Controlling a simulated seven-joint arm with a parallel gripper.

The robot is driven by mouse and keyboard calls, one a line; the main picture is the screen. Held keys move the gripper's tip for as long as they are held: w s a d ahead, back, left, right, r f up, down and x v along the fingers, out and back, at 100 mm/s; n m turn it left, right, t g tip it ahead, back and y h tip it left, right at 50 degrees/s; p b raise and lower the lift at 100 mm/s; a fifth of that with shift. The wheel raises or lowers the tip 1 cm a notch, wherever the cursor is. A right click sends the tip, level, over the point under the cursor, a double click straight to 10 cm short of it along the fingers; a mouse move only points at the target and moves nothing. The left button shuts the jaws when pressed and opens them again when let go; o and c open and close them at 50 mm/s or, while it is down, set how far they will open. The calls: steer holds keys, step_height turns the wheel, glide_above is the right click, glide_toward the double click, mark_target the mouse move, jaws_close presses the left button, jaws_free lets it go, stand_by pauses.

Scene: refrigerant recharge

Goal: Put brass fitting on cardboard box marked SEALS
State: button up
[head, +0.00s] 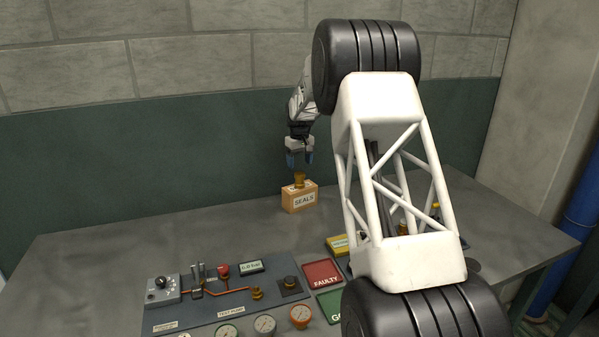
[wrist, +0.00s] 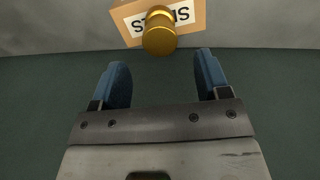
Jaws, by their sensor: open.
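The brass fitting (head: 299,179) stands upright on top of the cardboard box marked SEALS (head: 304,200), near the back of the bench. In the wrist view the fitting (wrist: 159,32) shows in front of the box's label, and the box (wrist: 198,14) is cut off at the top edge. My gripper (head: 300,159) is directly above the fitting, with its blue fingers apart and a gap below them. The wrist view shows nothing between the fingertips (wrist: 158,72).
A test panel (head: 230,300) with valves, a display and several gauges lies at the front. A red FAULTY tray (head: 322,274) and a green tray (head: 331,304) lie to its right. My arm hides part of the right side. The bench's left rear (head: 150,235) is clear.

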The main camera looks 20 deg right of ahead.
mark_target(299, 174)
steer(key=shift+r, duration=1.9)
steer(key=shift+s+a+r, duration=0.1)
steer(key=shift+s+r, duration=0.1)
steer(key=shift+s, duration=0.05)
steer(key=s+a+r, duration=0.4)
steer(key=s, duration=0.7)
steer(key=s+a+r+m+t, duration=0.1)
steer(key=s+a+r, duration=0.3)
steer(key=s, duration=0.6)
steer(key=s+a+r, duration=0.4)
steer(key=s+r, duration=0.1)
steer(key=s, duration=0.6)
steer(key=s+a+f, duration=0.1)
steer(key=s+f, duration=0.2)
steer(key=s, duration=0.8)
steer(key=s+a+f+t, duration=0.1)
steer(key=s+a+f, duration=0.1)
steer(key=s, duration=0.9)
steer(key=s+a+f+m, duration=0.1)
steer(key=s+a+f, duration=0.1)
steer(key=s, duration=0.9)
steer(key=shift+s+a+f+t, duration=0.15)
steer(key=shift+s+f+t, duration=0.15)
steer(key=shift+f, duration=0.55)
